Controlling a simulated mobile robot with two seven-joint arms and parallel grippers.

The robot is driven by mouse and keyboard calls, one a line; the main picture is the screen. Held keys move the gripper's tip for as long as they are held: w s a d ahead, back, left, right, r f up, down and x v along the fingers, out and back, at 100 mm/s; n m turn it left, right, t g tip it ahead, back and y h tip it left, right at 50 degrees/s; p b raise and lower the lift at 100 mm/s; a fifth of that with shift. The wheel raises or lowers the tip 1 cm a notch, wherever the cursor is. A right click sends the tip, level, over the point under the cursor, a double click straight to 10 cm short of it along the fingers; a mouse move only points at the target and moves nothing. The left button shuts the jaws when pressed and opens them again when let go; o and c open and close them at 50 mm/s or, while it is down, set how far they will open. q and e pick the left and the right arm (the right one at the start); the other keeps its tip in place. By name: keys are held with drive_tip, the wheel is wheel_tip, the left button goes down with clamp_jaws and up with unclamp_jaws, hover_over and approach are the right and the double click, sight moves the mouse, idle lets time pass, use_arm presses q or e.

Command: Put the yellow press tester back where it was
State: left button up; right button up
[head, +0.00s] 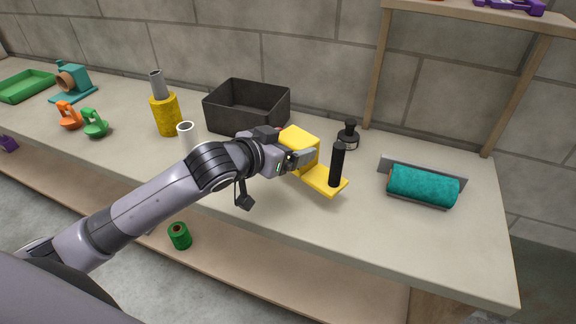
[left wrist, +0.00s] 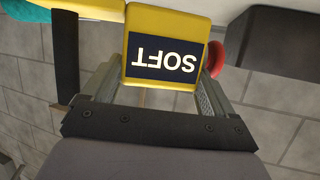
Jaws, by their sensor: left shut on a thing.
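The yellow press tester (head: 298,143) has a block body, a flat yellow plate and a black upright handle (head: 338,165). In the left wrist view the tester's block (left wrist: 165,25) sits between the fingers of my left gripper (left wrist: 158,85), with a dark "SOFT" label reading upside down. A red round part (left wrist: 215,58) shows beside the block. I cannot tell whether the tester touches the bench top. My right gripper is not in view.
On the bench (head: 440,245) stand a dark open bin (head: 225,115) behind the tester, a black bottle (head: 349,138) close by, and a teal roll on a grey holder (head: 423,187) to the right. A yellow cylinder (head: 166,116) and white tube stand left. The front right bench top is clear.

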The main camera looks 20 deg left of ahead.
use_arm(q)
drive_tip(key=shift+f, duration=2.5)
drive_tip(key=o, duration=1.5)
drive_tip(key=shift+f, duration=0.15)
drive_tip(key=v, duration=1.2)
drive_tip(key=shift+b, duration=0.3)
